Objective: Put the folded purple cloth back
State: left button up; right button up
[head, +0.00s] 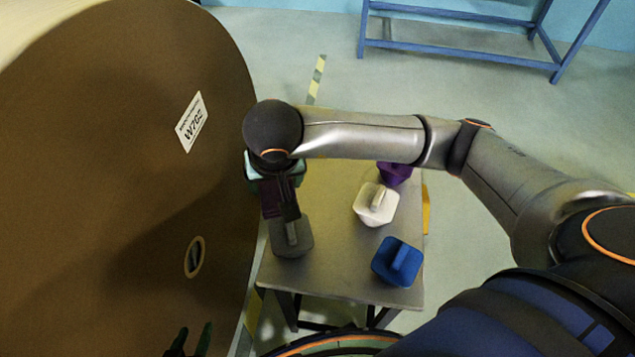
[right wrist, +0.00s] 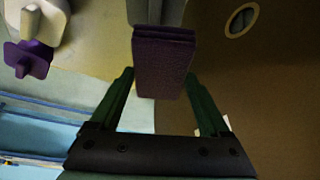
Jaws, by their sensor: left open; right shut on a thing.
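The folded purple cloth (right wrist: 162,68) is a dark purple pad between the green fingers of my right gripper (right wrist: 160,90), which is shut on it. In the head view the cloth (head: 271,199) shows only partly below my dark wrist, over the left part of the table. My right gripper (head: 281,192) is next to the grey handled block (head: 292,240); I cannot tell whether the cloth touches that block. My left gripper (head: 190,341) is open and empty at the bottom edge, in front of the big roll.
The small table (head: 335,270) also carries a white block (head: 375,207), a blue block (head: 393,265) and a purple block (head: 395,173) partly behind my arm. A huge brown kraft roll (head: 110,170) stands close on the left. A blue frame (head: 455,47) stands farther back.

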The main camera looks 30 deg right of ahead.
jog(key=shift+h, duration=0.3)
jog(key=w+d+f, duration=0.2)
jog(key=d+f, duration=0.1)
jog(key=d, duration=0.1)
jog(key=w+d+f, duration=0.2)
jog(key=w+d, duration=0.1)
jog(key=d, duration=0.1)
jog(key=w+d+f, duration=0.3)
jog(key=d, duration=0.1)
jog(key=shift+w+d+f+b, duration=0.1)
jog(key=shift+w+f+b, duration=0.1)
jog(key=shift+f+b, duration=0.2)
jog(key=shift+w+d+f, duration=0.35)
jog(key=shift+d+f, duration=0.1)
jog(key=shift+f, duration=0.2)
jog(key=shift+f+b, duration=0.3)
jog(key=shift+f, duration=1.2)
jog(key=o, duration=1)
jog(key=shift+f, duration=0.1)
jog(key=p+v, duration=0.1)
jog(key=v, duration=1.1)
jog(key=shift+s+d+p, duration=0.1)
jog(key=shift+s+p, duration=0.05)
jog(key=shift+p, duration=0.2)
